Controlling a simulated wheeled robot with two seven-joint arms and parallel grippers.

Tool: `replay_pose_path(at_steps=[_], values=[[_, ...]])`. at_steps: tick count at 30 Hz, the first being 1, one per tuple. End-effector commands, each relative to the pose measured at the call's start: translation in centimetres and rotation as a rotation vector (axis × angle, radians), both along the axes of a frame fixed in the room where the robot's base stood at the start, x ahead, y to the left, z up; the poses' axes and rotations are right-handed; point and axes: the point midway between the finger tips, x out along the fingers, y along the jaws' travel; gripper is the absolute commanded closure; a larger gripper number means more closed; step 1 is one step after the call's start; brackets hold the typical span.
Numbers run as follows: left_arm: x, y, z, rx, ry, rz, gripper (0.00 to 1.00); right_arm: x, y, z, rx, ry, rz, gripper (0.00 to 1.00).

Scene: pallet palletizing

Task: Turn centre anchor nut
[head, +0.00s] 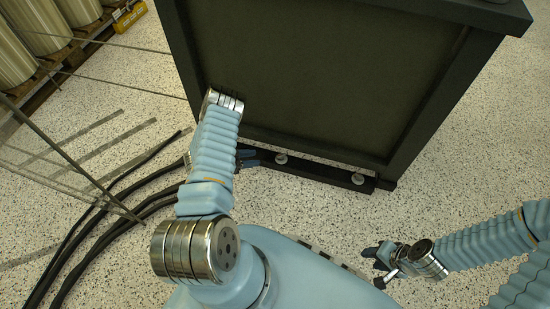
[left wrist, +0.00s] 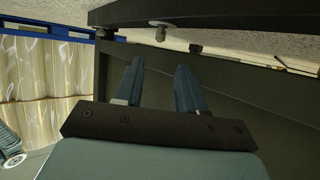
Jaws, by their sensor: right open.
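A dark rail (head: 310,169) runs along the foot of a large dark cabinet. Two pale anchor nuts show on it in the head view, one nearer the middle (head: 281,158) and one at the right (head: 358,178). Whether another nut lies behind my left arm, I cannot tell. My left gripper (head: 250,159) is at the rail's left part, left of the nearer nut and apart from it. In the left wrist view its two fingers (left wrist: 158,88) are spread and empty, with a nut (left wrist: 160,34) beyond the gap. My right gripper (head: 374,256) is open and empty above the floor.
The cabinet (head: 320,70) rises right behind the rail. Black cables (head: 105,205) lie on the speckled floor at the left, with thin dark bars (head: 75,165) near them. Wrapped pallet goods (head: 30,40) and a yellow box (head: 128,17) are at the upper left. Floor at the right is clear.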

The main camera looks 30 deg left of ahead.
Motion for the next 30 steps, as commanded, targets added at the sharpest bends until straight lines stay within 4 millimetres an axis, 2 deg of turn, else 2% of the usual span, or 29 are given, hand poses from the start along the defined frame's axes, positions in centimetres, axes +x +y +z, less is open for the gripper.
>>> replay_pose_path(at_steps=[6, 13, 18, 26, 30], values=[[3.9, -3.2, -2.3, 0.000, 0.000, -0.004, 0.61, 0.0, 0.1, -1.0, 0.002, 0.002, 0.002, 0.57], [6.9, -5.3, -3.7, 0.001, -0.001, -0.001, 0.61, 0.0, 0.1, -1.7, 0.002, 0.001, 0.000, 0.57], [7.7, -5.9, -4.1, 0.001, -0.001, 0.003, 0.61, 0.0, 0.1, -1.8, 0.002, 0.000, 0.000, 0.57], [7.9, -6.0, -4.1, 0.002, 0.000, 0.003, 0.61, 0.0, 0.1, -1.8, 0.002, 0.000, 0.000, 0.57], [7.9, -6.0, -4.1, 0.002, 0.000, 0.003, 0.79, 0.0, 0.1, -1.8, 0.002, 0.000, 0.000, 0.57]])
